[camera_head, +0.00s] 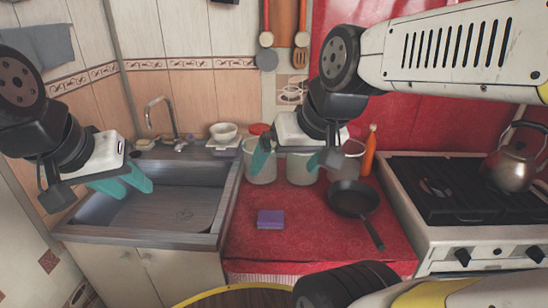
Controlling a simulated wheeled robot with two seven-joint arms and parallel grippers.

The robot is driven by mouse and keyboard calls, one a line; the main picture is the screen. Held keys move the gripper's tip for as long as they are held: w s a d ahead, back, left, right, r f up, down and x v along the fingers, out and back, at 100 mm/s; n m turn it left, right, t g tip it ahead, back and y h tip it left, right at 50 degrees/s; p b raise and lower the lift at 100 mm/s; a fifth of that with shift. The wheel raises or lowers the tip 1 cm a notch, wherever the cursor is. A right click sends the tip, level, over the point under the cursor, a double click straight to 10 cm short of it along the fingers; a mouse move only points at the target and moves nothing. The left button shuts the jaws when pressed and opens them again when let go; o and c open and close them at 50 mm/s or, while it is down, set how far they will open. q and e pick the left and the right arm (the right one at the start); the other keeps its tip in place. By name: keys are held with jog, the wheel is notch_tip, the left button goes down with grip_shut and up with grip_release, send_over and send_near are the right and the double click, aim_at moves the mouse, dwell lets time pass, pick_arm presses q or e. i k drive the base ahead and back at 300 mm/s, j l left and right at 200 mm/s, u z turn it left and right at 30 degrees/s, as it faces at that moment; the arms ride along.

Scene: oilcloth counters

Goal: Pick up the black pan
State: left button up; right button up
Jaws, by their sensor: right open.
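The black pan (352,199) lies upright on the red counter at the right, close to the stove. Its handle (375,235) points toward the front edge. My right gripper (289,160) is open and empty, its teal fingers spread in front of the white canisters. It is above and to the left of the pan, apart from it. My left gripper (124,187) is over the sink at the left, far from the pan. Its teal fingers show close together, and I cannot tell how far apart they are. I see nothing held in it.
A purple sponge (270,219) lies on the red counter (290,247) left of the pan. White canisters (301,172) and an orange bottle (369,150) stand behind the pan. The stove (455,218) with a kettle (514,163) is right. The sink (160,222) is left. The front middle counter is clear.

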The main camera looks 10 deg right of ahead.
aim_at(350, 200)
jog(key=z, duration=1.4)
jog(key=k+j, duration=0.25)
jog(key=j, duration=0.15)
jog(key=k+j+u, duration=0.1)
jog(key=k+j, duration=0.15)
jog(key=j, duration=0.2)
jog(key=k+j, duration=0.25)
jog(key=j, duration=0.15)
jog(key=i+j, duration=0.25)
jog(key=i, duration=0.2)
